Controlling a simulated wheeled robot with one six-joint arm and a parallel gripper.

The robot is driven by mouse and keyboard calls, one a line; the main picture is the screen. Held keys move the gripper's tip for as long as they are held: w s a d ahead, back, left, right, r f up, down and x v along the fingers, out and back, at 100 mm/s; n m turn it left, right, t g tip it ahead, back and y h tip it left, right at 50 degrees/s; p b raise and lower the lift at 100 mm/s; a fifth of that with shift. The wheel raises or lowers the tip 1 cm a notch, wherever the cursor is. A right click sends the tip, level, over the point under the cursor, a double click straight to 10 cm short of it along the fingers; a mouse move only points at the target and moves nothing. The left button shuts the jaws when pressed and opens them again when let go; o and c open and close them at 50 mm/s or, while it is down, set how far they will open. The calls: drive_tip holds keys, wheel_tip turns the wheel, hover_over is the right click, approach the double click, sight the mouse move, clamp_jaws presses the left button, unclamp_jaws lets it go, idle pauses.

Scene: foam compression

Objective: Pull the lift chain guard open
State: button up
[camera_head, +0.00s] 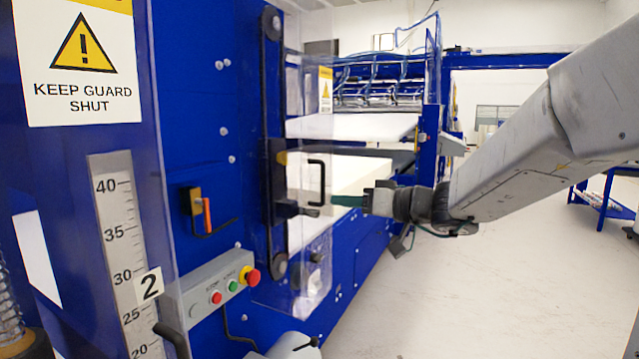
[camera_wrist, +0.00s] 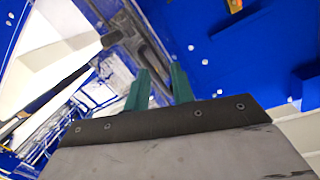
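The lift chain guard (camera_head: 308,250) is a clear panel on the blue machine's side, standing in front of the vertical black chain (camera_head: 273,130). A black D-shaped handle (camera_head: 322,178) is on the panel. My gripper (camera_head: 336,200) reaches in from the right, with its green fingertips at about the height of the handle's lower end. I cannot tell whether they touch it. In the wrist view, the two green fingers of my gripper (camera_wrist: 159,88) stand apart, and I see nothing held between them. A grey bracket and a dark bar (camera_wrist: 150,42) lie beyond the fingertips.
White foam blocks (camera_head: 350,172) lie in the machine behind the guard. A grey control box (camera_head: 215,290) with an emergency stop (camera_head: 252,276) juts out below left. A scale (camera_head: 115,235) and a warning sign (camera_head: 80,60) are at the left. The floor (camera_head: 460,300) at right is mostly clear.

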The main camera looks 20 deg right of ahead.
sight(323, 203)
drive_tip(key=w+a+r+n, duration=0.1)
drive_tip(key=w, duration=0.1)
drive_tip(key=w+a+n+t, duration=0.1)
drive_tip(key=w, duration=0.2)
drive_tip(key=w+r+n+t, duration=0.1)
drive_tip(key=w, duration=0.2)
drive_tip(key=shift+a+r+h, duration=0.3)
drive_tip(key=shift+a, duration=0.1)
clamp_jaws()
